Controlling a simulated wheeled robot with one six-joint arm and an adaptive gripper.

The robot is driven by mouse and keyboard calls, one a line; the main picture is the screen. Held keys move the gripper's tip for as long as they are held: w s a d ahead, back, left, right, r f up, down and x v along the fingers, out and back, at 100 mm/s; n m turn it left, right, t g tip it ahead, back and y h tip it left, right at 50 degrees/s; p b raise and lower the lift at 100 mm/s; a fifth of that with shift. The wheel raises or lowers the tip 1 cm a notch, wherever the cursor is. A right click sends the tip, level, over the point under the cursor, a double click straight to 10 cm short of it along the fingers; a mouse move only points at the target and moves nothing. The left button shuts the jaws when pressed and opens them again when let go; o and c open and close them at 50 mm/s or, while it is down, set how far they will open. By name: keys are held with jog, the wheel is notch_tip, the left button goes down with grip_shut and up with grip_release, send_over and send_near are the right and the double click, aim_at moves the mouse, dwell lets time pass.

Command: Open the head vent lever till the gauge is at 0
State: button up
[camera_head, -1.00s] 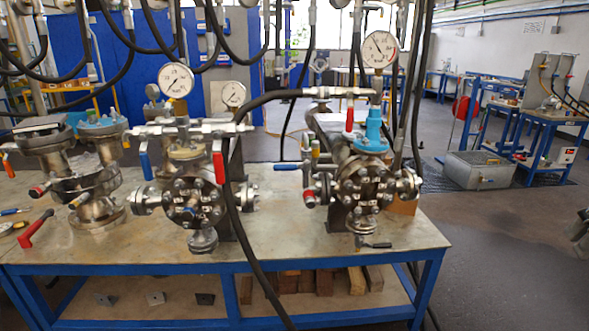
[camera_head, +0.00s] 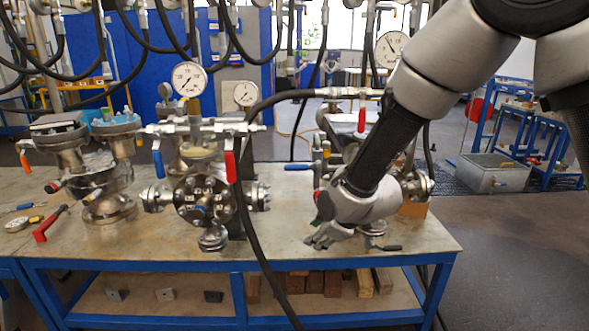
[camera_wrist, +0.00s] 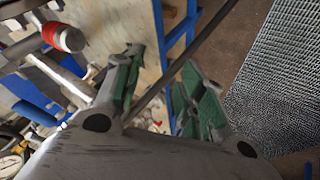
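My gripper (camera_head: 328,237) is in front of the right-hand flanged vessel, low over the bench, with no lever in it. In the wrist view its green-padded fingers (camera_wrist: 155,92) stand apart; a dark hose or rod passes behind them. The arm hides most of this vessel. Above it a red lever (camera_head: 361,121) hangs down from the pipework and a blue lever (camera_head: 297,166) points left. Which lever is the head vent is not clear.
The middle vessel (camera_head: 203,203) has a gauge (camera_head: 188,79), a blue lever (camera_head: 157,164) and a red lever (camera_head: 230,167). A black hose (camera_head: 250,235) hangs before the bench. A red-handled tool (camera_head: 49,225) lies left. The bench top (camera_head: 285,238) is clear between the vessels.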

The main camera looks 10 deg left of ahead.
jog(key=w+a+r+n+t+y, duration=0.2)
jog(key=w+a, duration=0.1)
jog(key=w, duration=0.1)
jog(key=n+t+y, duration=0.2)
jog(key=n+t, duration=0.3)
send_near(296, 169)
jog(key=r+x, duration=0.1)
jog(key=x, duration=0.7)
jog(key=f+x, duration=0.1)
jog(key=x, duration=0.2)
jog(key=shift+w, duration=0.1)
grip_shut()
